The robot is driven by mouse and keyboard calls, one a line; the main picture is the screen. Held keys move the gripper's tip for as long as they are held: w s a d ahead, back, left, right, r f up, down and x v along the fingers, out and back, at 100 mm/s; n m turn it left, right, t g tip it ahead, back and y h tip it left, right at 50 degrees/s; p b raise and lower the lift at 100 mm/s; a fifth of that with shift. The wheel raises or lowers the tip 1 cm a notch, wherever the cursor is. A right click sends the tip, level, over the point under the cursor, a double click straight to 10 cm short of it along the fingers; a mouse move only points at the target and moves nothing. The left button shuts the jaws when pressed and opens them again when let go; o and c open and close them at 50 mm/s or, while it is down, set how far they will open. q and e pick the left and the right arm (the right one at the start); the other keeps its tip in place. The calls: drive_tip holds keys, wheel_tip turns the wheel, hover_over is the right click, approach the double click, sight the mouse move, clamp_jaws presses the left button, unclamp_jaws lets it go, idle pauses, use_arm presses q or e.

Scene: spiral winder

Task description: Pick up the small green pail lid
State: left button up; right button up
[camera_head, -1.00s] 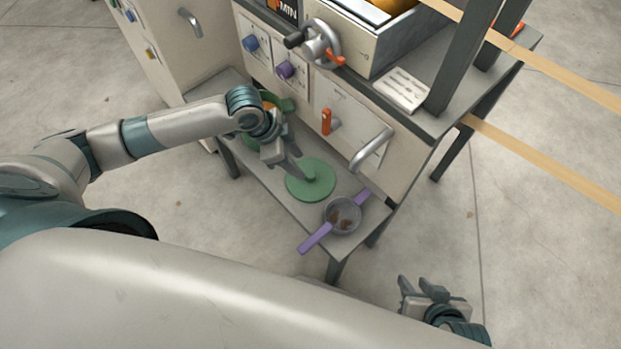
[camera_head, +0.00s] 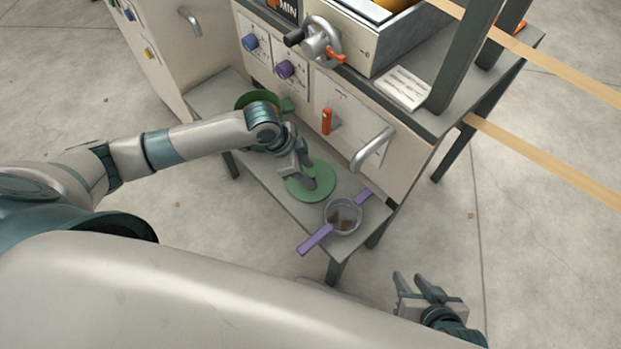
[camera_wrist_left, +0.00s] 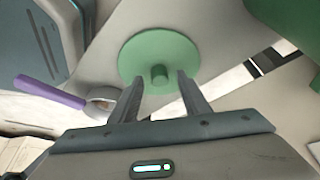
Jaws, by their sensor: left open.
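The green pail lid (camera_head: 318,184) is a flat round disc lying on the low grey shelf. In the left wrist view the lid (camera_wrist_left: 150,50) shows a short round knob (camera_wrist_left: 159,74) on its top. My left gripper (camera_head: 309,178) is open over the lid, with its fingertips near the knob. In the left wrist view the two fingers of my left gripper (camera_wrist_left: 160,82) stand on either side of the knob, and a gap shows between each finger and it. My right gripper (camera_head: 415,284) is apart from the shelf at the lower right, its fingers spread and empty.
A grey pan (camera_head: 343,217) with purple handles and brown pieces inside sits in front of the lid. A green pail (camera_head: 243,101) stands behind my left arm. The machine front with an orange lever (camera_head: 326,121) and a curved handle (camera_head: 371,150) rises behind the shelf (camera_head: 215,92).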

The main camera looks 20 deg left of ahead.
use_arm(q)
drive_tip(key=shift+c, duration=0.4)
use_arm(e)
drive_tip(key=shift+d, duration=0.15)
use_arm(q)
clamp_jaws()
use_arm(e)
drive_tip(key=shift+w, duration=0.3)
use_arm(q)
drive_tip(key=shift+r, duration=0.1)
